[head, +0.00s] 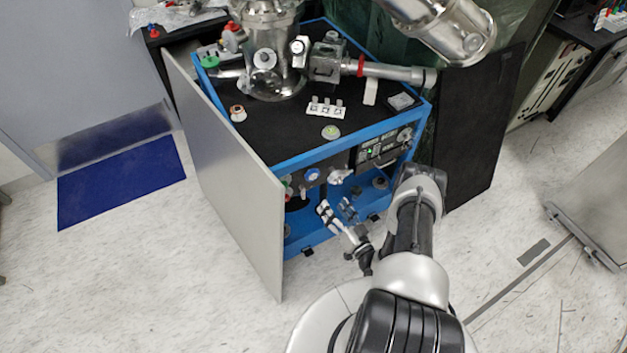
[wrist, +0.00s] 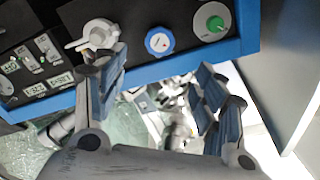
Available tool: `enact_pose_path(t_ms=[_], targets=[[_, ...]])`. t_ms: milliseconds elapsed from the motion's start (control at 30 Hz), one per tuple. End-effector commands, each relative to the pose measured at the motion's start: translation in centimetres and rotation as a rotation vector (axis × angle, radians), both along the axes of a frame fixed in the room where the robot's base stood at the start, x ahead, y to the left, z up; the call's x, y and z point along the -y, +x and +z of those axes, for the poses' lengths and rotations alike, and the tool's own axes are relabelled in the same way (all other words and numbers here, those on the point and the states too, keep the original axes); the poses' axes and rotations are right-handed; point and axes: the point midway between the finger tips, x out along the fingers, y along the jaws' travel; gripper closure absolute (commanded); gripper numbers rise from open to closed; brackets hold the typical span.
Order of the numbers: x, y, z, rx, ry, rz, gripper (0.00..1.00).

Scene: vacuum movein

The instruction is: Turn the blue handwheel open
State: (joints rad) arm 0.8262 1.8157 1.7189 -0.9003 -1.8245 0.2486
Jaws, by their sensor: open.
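The blue handwheel (wrist: 160,42) is a small round blue knob with a white face, on the dark front panel in the wrist view. In the head view the blue handwheel (head: 312,174) sits on the cabinet's front, under the top edge. My gripper (wrist: 160,95) is open and empty in the wrist view, its two fingers spread below the panel. The handwheel shows above and between the fingertips, apart from them. In the head view my gripper (head: 337,210) is in front of the blue cabinet, a little below the handwheel.
An open grey door (head: 232,170) stands left of the cabinet and a black panel (head: 475,130) stands right. A blue mat (head: 120,180) lies on open floor.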

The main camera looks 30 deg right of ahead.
Motion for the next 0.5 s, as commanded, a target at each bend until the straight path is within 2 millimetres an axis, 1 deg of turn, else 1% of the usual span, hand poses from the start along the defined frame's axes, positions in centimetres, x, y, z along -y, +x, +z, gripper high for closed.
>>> enact_pose_path(t_ms=[33,300,500], targets=[[-0.2,1.3,-0.2,0.003,-0.004,0.008,0.36],[-0.4,7.3,-0.2,0.002,-0.004,0.005,0.36],[-0.5,11.0,-0.1,0.002,-0.002,0.003,0.36]])
